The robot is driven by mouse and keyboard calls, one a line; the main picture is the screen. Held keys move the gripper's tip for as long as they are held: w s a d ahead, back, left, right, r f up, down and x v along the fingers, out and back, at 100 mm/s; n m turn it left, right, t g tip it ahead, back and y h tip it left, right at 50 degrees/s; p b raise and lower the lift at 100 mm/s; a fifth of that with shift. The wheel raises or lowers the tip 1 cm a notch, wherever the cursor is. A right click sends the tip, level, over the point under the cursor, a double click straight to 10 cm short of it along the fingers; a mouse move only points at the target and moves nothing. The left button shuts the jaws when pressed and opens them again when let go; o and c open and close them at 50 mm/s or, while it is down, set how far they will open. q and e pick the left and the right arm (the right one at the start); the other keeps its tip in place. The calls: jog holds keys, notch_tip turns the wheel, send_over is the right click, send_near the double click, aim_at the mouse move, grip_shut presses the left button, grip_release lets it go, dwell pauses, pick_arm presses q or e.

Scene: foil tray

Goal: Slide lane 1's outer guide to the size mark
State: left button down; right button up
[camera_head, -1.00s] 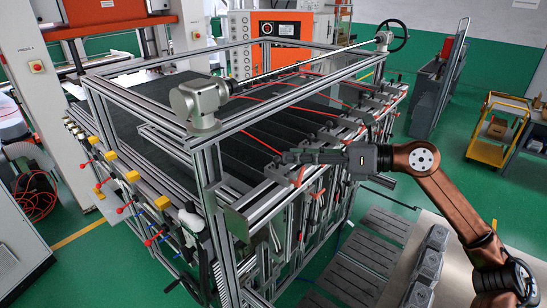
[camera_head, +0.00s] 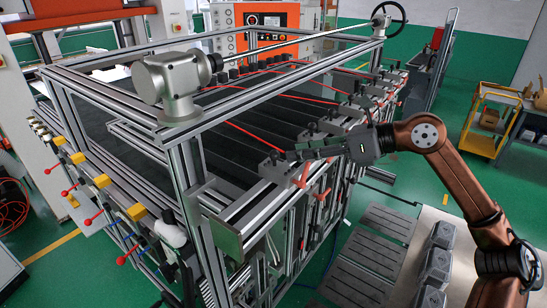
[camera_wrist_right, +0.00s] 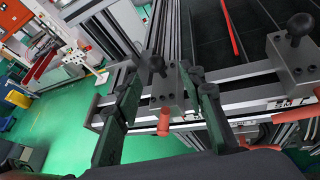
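My right gripper (camera_head: 284,156) reaches in from the right over the near end of the rail on the machine's right side. In the right wrist view its fingers (camera_wrist_right: 160,78) are apart, on either side of a grey guide block (camera_wrist_right: 169,92) with a black knob (camera_wrist_right: 150,63). A gap shows between the left finger and the block; contact at the right finger is unclear. The block sits on a metal rail (camera_wrist_right: 238,98), with an orange-red handle (camera_wrist_right: 165,122) below it. I cannot tell which guide is lane 1's outer one, and no size mark is readable. My left gripper is not in view.
Another guide block (camera_wrist_right: 296,68) stands to the right on the rail. An aluminium frame post (camera_head: 190,190) and a grey gear housing (camera_head: 172,82) stand left of my gripper. Red rods (camera_head: 257,138) cross the dark lanes. Grey floor plates (camera_head: 365,255) lie below.

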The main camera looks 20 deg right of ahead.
aim_at(279, 153)
jog(key=x, duration=0.2)
jog(key=p+x, duration=0.1)
jog(key=x, duration=0.1)
jog(key=p+x, duration=0.1)
jog(key=x, duration=0.1)
jog(key=shift+a+r, duration=0.15)
jog(key=shift+a, duration=0.2)
jog(key=shift+w+a+f, duration=0.1)
jog(key=shift+a+f, duration=0.15)
jog(key=shift+a, duration=0.05)
jog(key=shift+w, duration=0.1)
jog(key=shift+c, duration=0.7)
grip_shut()
